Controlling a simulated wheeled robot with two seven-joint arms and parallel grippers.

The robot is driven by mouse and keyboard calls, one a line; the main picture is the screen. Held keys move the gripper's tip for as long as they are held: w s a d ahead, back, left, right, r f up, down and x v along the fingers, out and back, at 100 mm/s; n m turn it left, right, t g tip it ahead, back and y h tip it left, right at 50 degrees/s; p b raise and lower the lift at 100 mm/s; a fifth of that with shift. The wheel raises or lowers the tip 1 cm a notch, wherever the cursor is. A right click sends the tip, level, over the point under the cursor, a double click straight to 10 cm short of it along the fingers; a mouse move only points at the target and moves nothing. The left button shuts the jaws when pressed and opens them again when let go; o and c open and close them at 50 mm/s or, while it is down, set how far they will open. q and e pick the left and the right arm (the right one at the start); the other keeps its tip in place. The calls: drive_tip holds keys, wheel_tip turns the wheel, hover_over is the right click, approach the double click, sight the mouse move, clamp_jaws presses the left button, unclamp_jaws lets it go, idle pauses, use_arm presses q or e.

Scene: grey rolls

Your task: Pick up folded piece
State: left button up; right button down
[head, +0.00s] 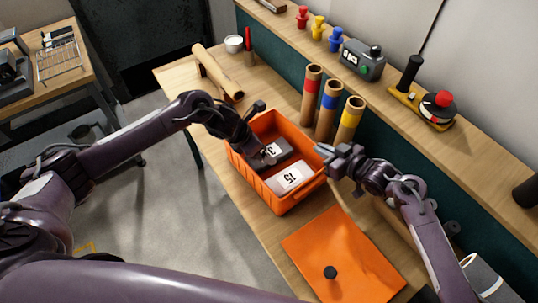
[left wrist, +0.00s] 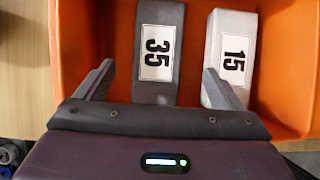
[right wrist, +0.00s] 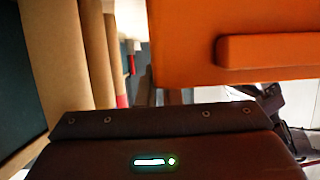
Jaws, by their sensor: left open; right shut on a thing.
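A dark grey folded piece labelled 35 (head: 272,152) lies in an orange crate (head: 285,204), beside a pale piece labelled 15 (head: 292,178). My left gripper (head: 264,160) is inside the crate over the dark piece. In the left wrist view its open fingers (left wrist: 155,85) stand either side of the dark piece (left wrist: 156,88), with the right finger over the pale piece (left wrist: 232,58). My right gripper (head: 322,152) is at the crate's right wall, shut on it. In the right wrist view the orange wall (right wrist: 190,45) fills the top right; the exact contact is hidden.
Cardboard tubes with red (head: 312,85), blue (head: 329,102) and yellow (head: 353,107) bands stand behind the crate. An orange sheet (head: 345,255) with a black knob lies in front on the bench. A tan roll (head: 217,70) and a white cup (head: 233,44) are at the far end.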

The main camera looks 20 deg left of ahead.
sight(269, 152)
use_arm(q)
drive_tip(key=x, duration=0.7)
drive_tip(key=shift+w+a+f, duration=0.1)
drive_tip(key=shift+w+f, duration=0.05)
drive_tip(key=shift+w, duration=0.05)
drive_tip(key=c, duration=1.1)
wheel_tip(269, 152, up, 18)
drive_tip(key=shift+r, duration=0.1)
drive_tip(key=shift+c, duration=0.2)
use_arm(e)
drive_tip(key=c, duration=1.5)
unclamp_jaws()
